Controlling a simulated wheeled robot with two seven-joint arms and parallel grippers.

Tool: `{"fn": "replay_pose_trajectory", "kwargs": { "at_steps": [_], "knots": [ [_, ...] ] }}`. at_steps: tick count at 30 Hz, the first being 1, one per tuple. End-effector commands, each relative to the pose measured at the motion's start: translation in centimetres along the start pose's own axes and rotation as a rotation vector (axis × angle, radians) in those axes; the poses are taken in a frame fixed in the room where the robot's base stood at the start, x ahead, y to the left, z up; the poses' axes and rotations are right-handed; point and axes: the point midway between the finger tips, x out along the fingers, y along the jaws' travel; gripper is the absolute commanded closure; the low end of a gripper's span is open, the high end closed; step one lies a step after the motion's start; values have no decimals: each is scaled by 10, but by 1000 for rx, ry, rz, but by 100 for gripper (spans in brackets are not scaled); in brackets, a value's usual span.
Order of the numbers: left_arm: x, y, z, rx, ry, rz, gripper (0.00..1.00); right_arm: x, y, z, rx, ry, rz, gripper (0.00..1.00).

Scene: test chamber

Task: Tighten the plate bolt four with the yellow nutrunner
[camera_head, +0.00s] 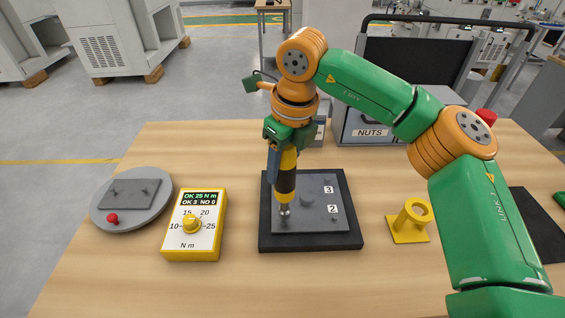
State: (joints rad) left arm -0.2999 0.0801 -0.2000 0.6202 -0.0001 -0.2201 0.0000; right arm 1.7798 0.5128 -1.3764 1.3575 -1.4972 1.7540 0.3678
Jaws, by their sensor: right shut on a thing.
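The yellow nutrunner (287,176), yellow with black bands, is held upright by my right gripper (284,150), which is shut on it. Its tip points down at the front left part of the grey plate (305,228), where a bolt is hidden or hard to tell from the tip. The plate lies in a black fixture (348,238). Labels 2 (333,209) and 3 (328,189) mark bolts on its right side. A yellow controller (194,224) has a dial and a display reading "OK 25 N m" and "OK 3 NO 0". My left gripper is not in view.
A round grey turntable (131,217) with a plate and red knob stands at the left. A yellow tool holder (410,222) stands empty right of the fixture. A grey box labelled NUTS (372,133) is behind. The wooden table's (225,290) front is clear.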

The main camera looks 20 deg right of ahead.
Motion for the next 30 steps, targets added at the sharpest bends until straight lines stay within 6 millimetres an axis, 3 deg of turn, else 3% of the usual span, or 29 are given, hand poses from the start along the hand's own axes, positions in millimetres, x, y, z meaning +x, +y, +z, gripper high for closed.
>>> {"fn": "replay_pose_trajectory", "kwargs": {
  "at_steps": [30],
  "knots": [
    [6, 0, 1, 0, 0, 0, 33, 7, 0, -1, 0, -2, 0, 100]
  ]
}}
